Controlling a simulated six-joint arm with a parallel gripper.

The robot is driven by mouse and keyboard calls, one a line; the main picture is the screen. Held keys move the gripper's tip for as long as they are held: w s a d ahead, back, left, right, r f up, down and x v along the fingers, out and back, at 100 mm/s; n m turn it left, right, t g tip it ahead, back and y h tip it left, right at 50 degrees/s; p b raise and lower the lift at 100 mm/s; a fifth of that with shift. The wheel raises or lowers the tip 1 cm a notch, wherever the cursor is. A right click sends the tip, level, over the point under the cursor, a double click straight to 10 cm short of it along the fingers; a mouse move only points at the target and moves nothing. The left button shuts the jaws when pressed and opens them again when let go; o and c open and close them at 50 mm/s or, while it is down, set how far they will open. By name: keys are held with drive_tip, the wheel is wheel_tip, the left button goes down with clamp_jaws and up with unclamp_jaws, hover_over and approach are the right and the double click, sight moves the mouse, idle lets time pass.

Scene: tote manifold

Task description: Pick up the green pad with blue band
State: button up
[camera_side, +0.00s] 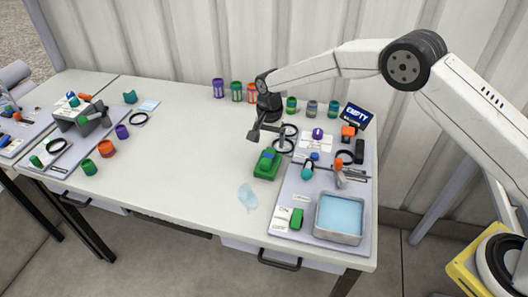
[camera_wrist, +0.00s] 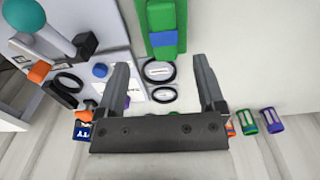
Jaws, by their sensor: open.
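The green pad with blue band (camera_side: 266,166) lies on the white table, just left of the grey board, in the side view. It is a green block with a raised green part and a blue band across it. In the wrist view the pad (camera_wrist: 166,22) shows at the top, partly cut off by the frame edge, beyond the fingertips. My gripper (camera_side: 266,134) is above and behind the pad, apart from it. In the wrist view my gripper (camera_wrist: 162,72) has its two fingers wide apart with nothing held between them.
The grey board (camera_side: 276,229) holds a tray of light blue liquid (camera_side: 340,218), a green block (camera_side: 297,219), black rings and small parts. Several coloured jars stand along the back. A clear bluish patch (camera_side: 247,197) lies in front of the pad. The table's middle left (camera_side: 180,150) is free.

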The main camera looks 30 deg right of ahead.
sight(268, 157)
drive_tip(key=shift+w+a+f, duration=0.1)
drive_tip(key=shift+f, duration=1.85)
drive_tip(key=shift+w+f, duration=0.1)
drive_tip(key=shift+f, duration=1.85)
clamp_jaws()
